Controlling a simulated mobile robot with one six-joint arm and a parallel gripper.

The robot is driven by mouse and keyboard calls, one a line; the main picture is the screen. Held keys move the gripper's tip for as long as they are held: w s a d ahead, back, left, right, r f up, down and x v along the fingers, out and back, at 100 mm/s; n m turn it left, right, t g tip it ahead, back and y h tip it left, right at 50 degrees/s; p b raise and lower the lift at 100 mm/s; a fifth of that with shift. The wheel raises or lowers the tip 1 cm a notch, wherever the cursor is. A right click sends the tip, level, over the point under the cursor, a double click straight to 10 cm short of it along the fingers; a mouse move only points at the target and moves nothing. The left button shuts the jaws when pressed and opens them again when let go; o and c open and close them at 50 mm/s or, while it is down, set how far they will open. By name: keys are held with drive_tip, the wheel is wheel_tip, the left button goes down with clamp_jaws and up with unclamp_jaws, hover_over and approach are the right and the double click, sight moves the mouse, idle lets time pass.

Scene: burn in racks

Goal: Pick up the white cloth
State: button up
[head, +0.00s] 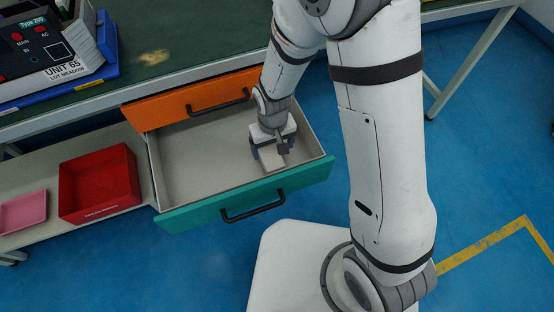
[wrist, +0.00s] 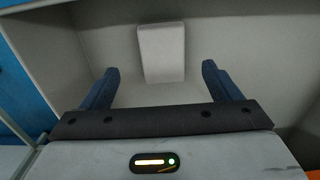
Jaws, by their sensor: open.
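The white cloth (wrist: 161,52) is a folded, pale rectangular pad on the drawer floor, and it also shows in the head view (head: 271,158). It lies inside the open teal-fronted drawer (head: 180,160), near the drawer's front right part. My gripper (wrist: 160,85) is open, with its two blue fingers apart and nothing between them. The cloth sits ahead of the gap between the fingertips in the wrist view, apart from both. In the head view my gripper reaches down into the drawer and partly hides the cloth.
An orange drawer front (head: 180,104) is above the open drawer. A red bin (head: 97,184) and a pink tray (head: 22,212) stand on the lower shelf at left. A power unit (head: 40,48) sits on the green bench top (head: 205,30). The drawer's left side is clear.

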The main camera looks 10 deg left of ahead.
sight(272, 157)
drive_tip(key=f, duration=0.2)
drive_tip(key=f+b, duration=0.1)
drive_tip(key=f, duration=0.3)
drive_tip(key=shift+w+a+b, duration=0.2)
drive_tip(key=shift+a+b, duration=0.1)
drive_tip(key=shift+c, duration=0.4)
drive_tip(key=c, duration=1)
wheel_tip(272, 157, up, 10)
drive_tip(key=p, duration=0.2)
drive_tip(key=shift+p, duration=0.3)
